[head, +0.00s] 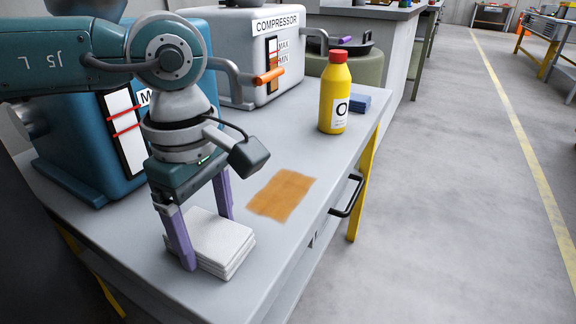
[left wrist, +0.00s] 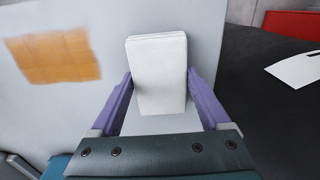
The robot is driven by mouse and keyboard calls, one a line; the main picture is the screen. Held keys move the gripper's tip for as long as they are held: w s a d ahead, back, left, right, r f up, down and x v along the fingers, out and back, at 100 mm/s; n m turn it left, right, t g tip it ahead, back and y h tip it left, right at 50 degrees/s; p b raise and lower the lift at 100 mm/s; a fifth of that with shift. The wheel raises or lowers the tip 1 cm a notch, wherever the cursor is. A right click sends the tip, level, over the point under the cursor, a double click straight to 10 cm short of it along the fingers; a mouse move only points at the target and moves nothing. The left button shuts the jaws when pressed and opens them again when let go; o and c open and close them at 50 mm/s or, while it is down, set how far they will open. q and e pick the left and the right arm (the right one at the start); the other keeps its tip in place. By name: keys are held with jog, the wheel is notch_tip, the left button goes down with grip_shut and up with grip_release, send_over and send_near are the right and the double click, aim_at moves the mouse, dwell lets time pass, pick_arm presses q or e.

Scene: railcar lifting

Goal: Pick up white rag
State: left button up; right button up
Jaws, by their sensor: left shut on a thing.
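The white rag (head: 218,240) is a folded, layered stack at the front of the grey bench. My left gripper (head: 208,238) points down at it with its purple fingers on either side. In the left wrist view the rag (left wrist: 158,72) lies between the two fingertips (left wrist: 158,82), and the gripper is shut on it. The rag appears at bench level; I cannot tell whether it is clear of the surface. My right gripper is not in view.
An orange-brown patch (head: 282,194) lies on the grey bench (head: 318,160). A yellow bottle with a red cap (head: 335,95) stands farther back, near a blue block (head: 359,102). The white compressor (head: 240,45) and a blue machine (head: 75,120) fill the bench's left side. Open floor lies right.

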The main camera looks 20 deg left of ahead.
aim_at(208, 232)
pick_arm(q)
jog(key=shift+r, duration=0.1)
notch_tip(208, 232, up, 20)
jog(key=p, duration=0.4)
